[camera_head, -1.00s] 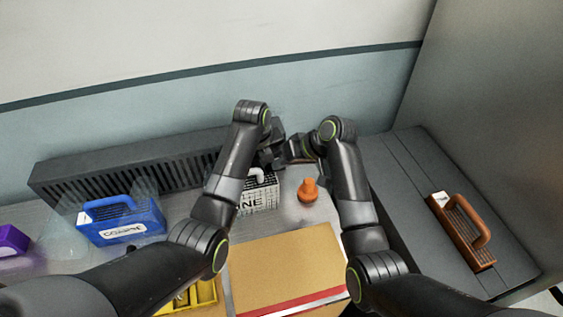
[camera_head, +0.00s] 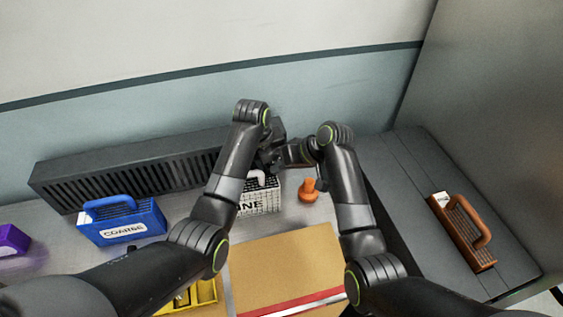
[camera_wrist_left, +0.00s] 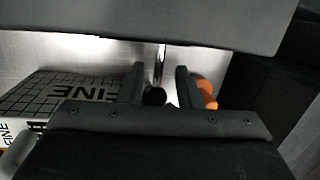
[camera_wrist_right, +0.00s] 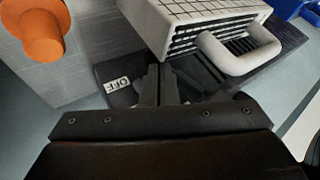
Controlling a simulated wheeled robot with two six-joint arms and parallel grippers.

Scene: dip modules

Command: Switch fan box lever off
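The dark slotted fan box (camera_head: 130,172) runs along the back of the bench, its right end behind my grippers. In the right wrist view, a white OFF label (camera_wrist_right: 117,85) shows on a dark surface beside my right gripper (camera_wrist_right: 158,72), whose fingers are close together with nothing clearly seen between them. In the left wrist view, a shiny lever rod with a black knob (camera_wrist_left: 154,96) stands between the spread fingers of my left gripper (camera_wrist_left: 160,80). I cannot tell whether they touch it. In the head view the lever is hidden by my arms.
A white FINE module (camera_head: 262,198) with a handle and an orange knob-shaped object (camera_head: 308,191) stand just in front of my grippers. A blue COARSE module (camera_head: 122,222) is at left. A brown board (camera_head: 285,268) lies in front; a brown handled module (camera_head: 465,235) is at right.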

